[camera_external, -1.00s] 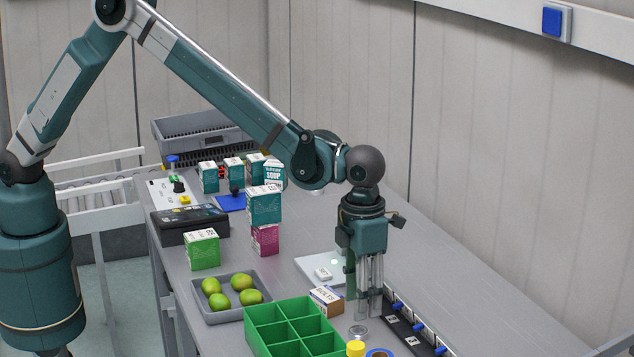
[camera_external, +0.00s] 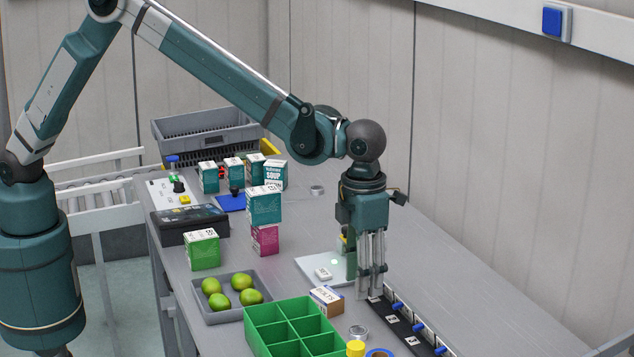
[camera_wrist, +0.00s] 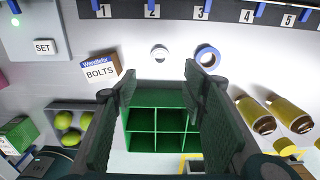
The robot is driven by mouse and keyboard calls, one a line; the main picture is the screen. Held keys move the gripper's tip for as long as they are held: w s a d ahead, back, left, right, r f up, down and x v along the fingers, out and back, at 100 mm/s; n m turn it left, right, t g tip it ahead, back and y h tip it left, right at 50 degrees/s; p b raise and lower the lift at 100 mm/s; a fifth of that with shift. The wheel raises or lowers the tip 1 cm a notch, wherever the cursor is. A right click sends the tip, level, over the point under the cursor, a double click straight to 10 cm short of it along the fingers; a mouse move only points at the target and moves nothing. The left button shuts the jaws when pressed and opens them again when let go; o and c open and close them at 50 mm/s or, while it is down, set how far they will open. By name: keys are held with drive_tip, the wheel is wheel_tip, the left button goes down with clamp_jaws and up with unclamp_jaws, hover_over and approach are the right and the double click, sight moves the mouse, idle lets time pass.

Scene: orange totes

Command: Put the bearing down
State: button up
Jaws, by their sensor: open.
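A small silver ring, which looks like the bearing (camera_external: 358,332), lies flat on the grey table just behind the green divided box. In the wrist view the bearing (camera_wrist: 160,53) lies on bare table between the BOLTS box and a blue ring. My gripper (camera_external: 370,294) points down, open and empty, above the table and apart from the bearing. In the wrist view the open fingers of my gripper (camera_wrist: 160,88) frame the green box, with the bearing beyond the tips. A second silver ring (camera_external: 317,189) lies far back on the table.
The green divided box (camera_external: 262,325) looks empty. The BOLTS box (camera_external: 326,300), the blue ring (camera_wrist: 207,57) and a black numbered strip (camera_wrist: 180,12) surround the bearing. Yellow bottles (camera_wrist: 255,114) lie to the right in the wrist view.

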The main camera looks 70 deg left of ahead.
drive_tip(key=shift+a, duration=0.1)
drive_tip(key=s+a+r+n+t, duration=0.1)
drive_tip(key=s+a+r+n, duration=0.1)
drive_tip(key=a+r+n, duration=0.75)
drive_tip(key=s+a+r+n+t+h, duration=0.15)
drive_tip(key=a+r, duration=0.35)
drive_tip(key=a, duration=1)
drive_tip(key=s+a+r+n+t, duration=0.1)
drive_tip(key=s+a+r+n, duration=0.1)
drive_tip(key=a+r+n, duration=0.75)
drive_tip(key=s+a+n+t, duration=0.1)
drive_tip(key=s+a+n, duration=0.2)
drive_tip(key=s+a, duration=0.5)
drive_tip(key=s+a+n+t, duration=0.1)
drive_tip(key=s+a+n, duration=0.25)
drive_tip(key=a, duration=0.75)
drive_tip(key=s+a+f+n+t, duration=0.1)
drive_tip(key=s+a+f+n, duration=0.1)
drive_tip(key=s+a+n, duration=0.2)
drive_tip(key=s+a+f+n+y, duration=0.1)
drive_tip(key=s+a+f+n, duration=0.2)
drive_tip(key=s+a+n, duration=0.2)
drive_tip(key=s+a, duration=0.2)
drive_tip(key=s, duration=0.2)
drive_tip(key=shift+s+f+t, duration=0.15)
drive_tip(key=shift+f+t, duration=0.1)
drive_tip(key=shift+t, duration=0.1)
